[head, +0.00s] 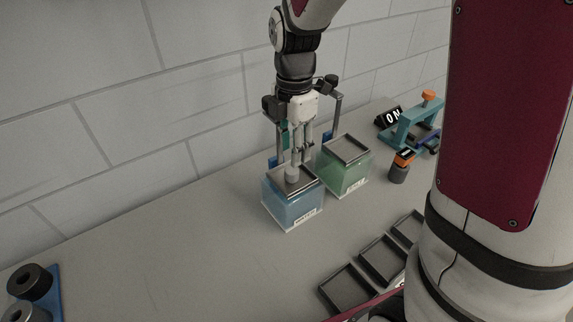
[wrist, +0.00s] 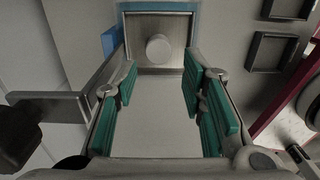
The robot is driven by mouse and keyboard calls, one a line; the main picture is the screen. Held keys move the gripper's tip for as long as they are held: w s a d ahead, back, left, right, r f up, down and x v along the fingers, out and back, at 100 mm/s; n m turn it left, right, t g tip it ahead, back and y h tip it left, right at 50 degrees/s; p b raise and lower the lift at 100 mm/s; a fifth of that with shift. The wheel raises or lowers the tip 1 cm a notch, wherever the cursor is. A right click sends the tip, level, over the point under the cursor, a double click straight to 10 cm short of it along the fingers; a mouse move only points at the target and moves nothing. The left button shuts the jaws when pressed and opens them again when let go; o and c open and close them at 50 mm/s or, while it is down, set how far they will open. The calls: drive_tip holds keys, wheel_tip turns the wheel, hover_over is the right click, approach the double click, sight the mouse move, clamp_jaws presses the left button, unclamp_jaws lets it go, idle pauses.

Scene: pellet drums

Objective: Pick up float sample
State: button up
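A pale round sample (wrist: 158,47), which I take for the float sample, sits within the metal-rimmed top of the blue tank (head: 292,208). In the head view the pale sample (head: 292,174) shows just below my fingers. The tank's blue edge also shows in the wrist view (wrist: 160,6). My gripper (head: 299,153) points down over this tank. In the wrist view my gripper (wrist: 160,78) is open, its green-padded fingers well apart with nothing between them. The sample appears beyond the fingertips, roughly centred. I cannot tell the exact height gap.
A green tank (head: 343,175) stands close right of the blue one. Behind it are an ON sign (head: 391,116), a teal frame (head: 408,132) with an orange knob and an orange-topped dark cylinder (head: 399,172). Square black trays (head: 329,297) lie front right. The front-left bench is mostly clear.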

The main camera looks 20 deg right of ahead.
sight(292, 170)
drive_tip(key=shift+f+p, duration=0.5)
drive_tip(key=shift+f, duration=2.7)
drive_tip(key=c, duration=0.8)
drive_tip(key=shift+o, duration=0.2)
drive_tip(key=shift+w+r, duration=0.1)
drive_tip(key=shift+r, duration=0.05)
